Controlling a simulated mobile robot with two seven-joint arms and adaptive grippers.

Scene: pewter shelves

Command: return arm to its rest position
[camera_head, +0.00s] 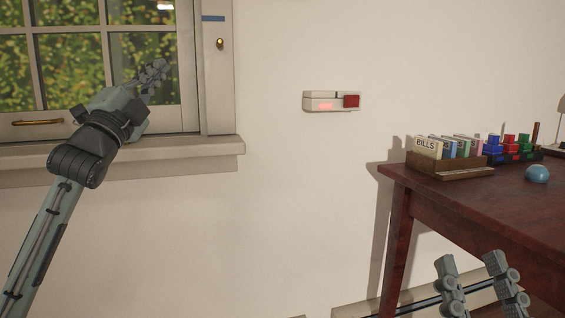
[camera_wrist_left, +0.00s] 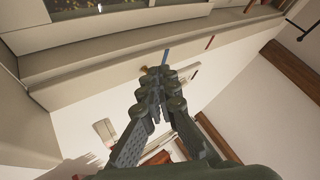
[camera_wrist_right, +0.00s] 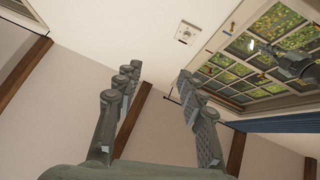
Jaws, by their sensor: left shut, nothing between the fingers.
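My left arm comes in from the left in the head view. Its gripper (camera_head: 156,72) is raised in front of the window, with its fingers pointing up and to the right. In the left wrist view the fingers of my left gripper (camera_wrist_left: 158,82) are closed together with nothing between them. My right gripper (camera_head: 470,262) is at the bottom right of the head view, beside the desk's near leg in the picture. In the right wrist view my right gripper (camera_wrist_right: 156,74) has its fingers wide apart and empty.
A window (camera_head: 55,60) with a sill (camera_head: 190,147) is behind the left gripper. A white box with a red button (camera_head: 351,101) is on the wall. A dark wooden desk (camera_head: 455,198) at the right holds a card file (camera_head: 450,173), coloured blocks (camera_head: 510,146) and a blue dome (camera_head: 537,174).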

